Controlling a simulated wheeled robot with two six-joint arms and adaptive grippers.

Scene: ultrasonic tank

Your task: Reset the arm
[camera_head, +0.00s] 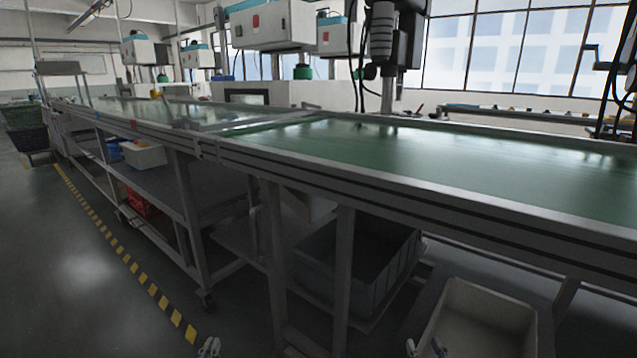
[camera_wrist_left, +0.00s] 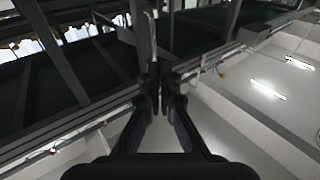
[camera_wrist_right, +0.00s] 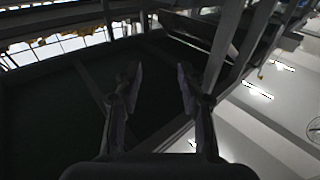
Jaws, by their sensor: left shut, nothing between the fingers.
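My left gripper (camera_head: 209,347) shows only its tips at the bottom edge of the head view, left of centre. In the left wrist view its fingers (camera_wrist_left: 160,84) are together with nothing between them. My right gripper (camera_head: 426,348) shows its tips at the bottom edge, right of centre, in front of a pale bin. In the right wrist view its fingers (camera_wrist_right: 158,78) are spread apart and empty. Both arms are otherwise hidden below the head view.
A long workbench with a green top (camera_head: 480,160) and metal rail crosses ahead. Under it are a grey bin (camera_head: 372,290) and a pale bin (camera_head: 500,300). Machines (camera_head: 270,25) stand behind. The floor at left (camera_head: 60,270) is clear, with a yellow-black stripe (camera_head: 130,266).

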